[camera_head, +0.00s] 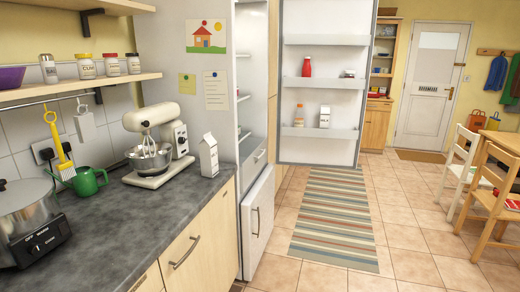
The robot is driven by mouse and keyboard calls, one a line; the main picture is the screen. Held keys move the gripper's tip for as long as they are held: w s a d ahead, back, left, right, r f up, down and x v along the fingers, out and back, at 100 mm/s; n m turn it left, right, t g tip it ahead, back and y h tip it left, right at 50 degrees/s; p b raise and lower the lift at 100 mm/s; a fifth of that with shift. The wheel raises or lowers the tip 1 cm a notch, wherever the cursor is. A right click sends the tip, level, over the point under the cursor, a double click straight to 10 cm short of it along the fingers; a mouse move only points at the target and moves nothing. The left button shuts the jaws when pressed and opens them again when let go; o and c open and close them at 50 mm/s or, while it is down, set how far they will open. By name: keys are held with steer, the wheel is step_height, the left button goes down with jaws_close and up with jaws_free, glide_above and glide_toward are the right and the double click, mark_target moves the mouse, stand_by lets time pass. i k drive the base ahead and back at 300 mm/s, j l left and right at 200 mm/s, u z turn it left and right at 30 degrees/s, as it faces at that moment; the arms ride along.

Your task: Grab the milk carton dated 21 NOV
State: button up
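A white milk carton (208,156) with a gable top stands upright on the dark countertop, right of the stand mixer. Another white carton (324,117) stands upright on the lower shelf of the open fridge door, beside an orange-capped bottle (299,115). Small dark marks show on the cartons, but no date is legible on either. My gripper is not in view.
The fridge (249,90) stands open, its door (318,150) swung wide. A stand mixer (158,140), green watering can (90,181) and slow cooker (31,222) occupy the counter (150,225). A striped rug (335,220) lies on open floor. Wooden chairs (490,200) stand at right.

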mark_target(208, 146)
steer(key=i+l, duration=0.15)
steer(key=i, duration=0.5)
steer(key=i+l, duration=0.1)
steer(key=i, duration=0.6)
